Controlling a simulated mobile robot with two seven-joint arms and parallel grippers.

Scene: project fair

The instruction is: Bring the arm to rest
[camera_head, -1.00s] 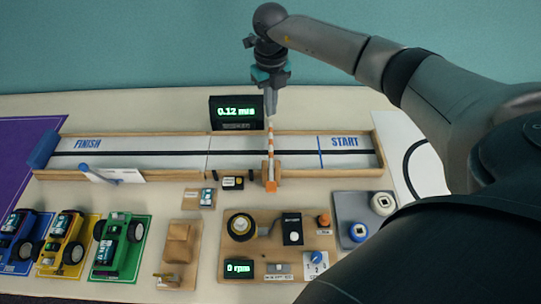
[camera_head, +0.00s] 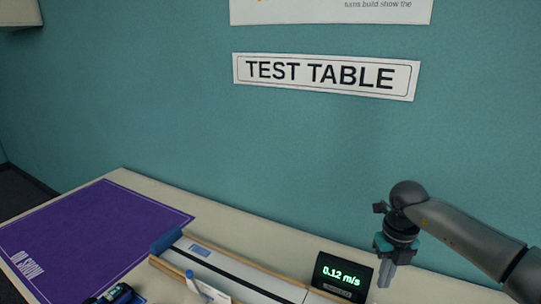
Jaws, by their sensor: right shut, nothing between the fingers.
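My right gripper (camera_head: 386,276) hangs at the lower right, fingers pointing down and shut with nothing between them. It is just right of the black speed display (camera_head: 343,277), which reads 0.12 m/s in green. My right arm (camera_head: 465,239) comes in from the right edge. My left gripper is not in view.
The table (camera_head: 150,186) runs along the teal wall. A purple mat (camera_head: 95,230) lies at its left. The wooden-edged track (camera_head: 240,275) with a blue end block (camera_head: 165,241) is cut off below. A TEST TABLE sign (camera_head: 325,76) hangs on the wall.

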